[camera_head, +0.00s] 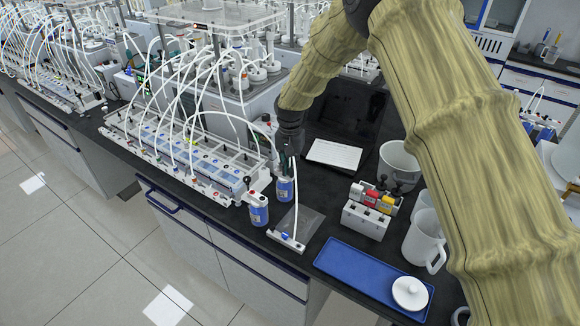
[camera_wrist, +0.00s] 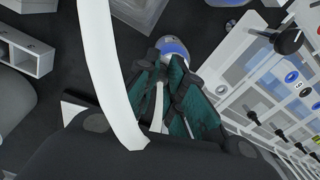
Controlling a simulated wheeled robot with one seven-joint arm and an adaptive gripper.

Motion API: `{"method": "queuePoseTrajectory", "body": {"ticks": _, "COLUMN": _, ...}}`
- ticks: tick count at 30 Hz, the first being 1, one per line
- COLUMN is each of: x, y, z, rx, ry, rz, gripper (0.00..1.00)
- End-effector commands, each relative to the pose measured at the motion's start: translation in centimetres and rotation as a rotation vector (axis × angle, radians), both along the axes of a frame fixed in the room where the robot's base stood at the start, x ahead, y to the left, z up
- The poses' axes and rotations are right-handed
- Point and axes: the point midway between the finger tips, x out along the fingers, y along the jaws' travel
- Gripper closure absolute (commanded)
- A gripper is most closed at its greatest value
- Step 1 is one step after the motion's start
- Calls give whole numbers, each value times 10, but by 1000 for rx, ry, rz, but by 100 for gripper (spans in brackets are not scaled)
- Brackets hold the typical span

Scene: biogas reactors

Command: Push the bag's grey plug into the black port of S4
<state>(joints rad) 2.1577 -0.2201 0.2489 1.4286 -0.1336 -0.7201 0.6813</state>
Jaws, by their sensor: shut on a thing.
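My gripper (camera_head: 289,152) hangs above the bench, just right of the long reactor rack. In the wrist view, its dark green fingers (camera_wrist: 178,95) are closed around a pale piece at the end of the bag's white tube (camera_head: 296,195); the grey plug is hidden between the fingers. The tube also loops large across the wrist view (camera_wrist: 112,75). The clear bag (camera_head: 310,220) lies flat on the bench below, with a white bar at its front edge. A bottle with a blue label (camera_head: 285,189) stands under the gripper. I cannot tell S4's black port apart from the rack's other ports.
The rack (camera_head: 180,160) has many white tubes arching over it. Another blue-labelled bottle (camera_head: 258,212) stands at its right end. A small box with coloured items (camera_head: 366,216), white jugs (camera_head: 423,240) and a blue tray (camera_head: 350,270) crowd the right. A white card (camera_head: 333,155) lies behind.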

Motion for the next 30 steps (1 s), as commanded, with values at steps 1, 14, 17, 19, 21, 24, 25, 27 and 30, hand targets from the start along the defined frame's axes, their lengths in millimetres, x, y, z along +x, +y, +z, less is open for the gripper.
{"method": "queuePoseTrajectory", "body": {"ticks": 1, "x": 0, "y": 0, "z": 0, "rx": 0, "ry": 0, "rz": 0, "gripper": 100}}
{"method": "queuePoseTrajectory", "body": {"ticks": 14, "x": 0, "y": 0, "z": 0, "rx": 0, "ry": 0, "rz": 0, "gripper": 64}}
{"method": "queuePoseTrajectory", "body": {"ticks": 17, "x": 0, "y": 0, "z": 1, "rx": 0, "ry": 0, "rz": 0, "gripper": 64}}
{"method": "queuePoseTrajectory", "body": {"ticks": 19, "x": 0, "y": 0, "z": 3, "rx": 0, "ry": -1, "rz": 0, "gripper": 64}}
{"method": "queuePoseTrajectory", "body": {"ticks": 21, "x": 1, "y": 0, "z": 8, "rx": -1, "ry": -2, "rz": 0, "gripper": 64}}
{"method": "queuePoseTrajectory", "body": {"ticks": 24, "x": 1, "y": 0, "z": 21, "rx": 0, "ry": -3, "rz": 0, "gripper": 64}}
{"method": "queuePoseTrajectory", "body": {"ticks": 25, "x": 1, "y": 0, "z": 25, "rx": 0, "ry": -3, "rz": -1, "gripper": 64}}
{"method": "queuePoseTrajectory", "body": {"ticks": 27, "x": 1, "y": 0, "z": 38, "rx": 0, "ry": -3, "rz": -1, "gripper": 64}}
{"method": "queuePoseTrajectory", "body": {"ticks": 30, "x": 1, "y": 0, "z": 57, "rx": 1, "ry": -4, "rz": -1, "gripper": 64}}
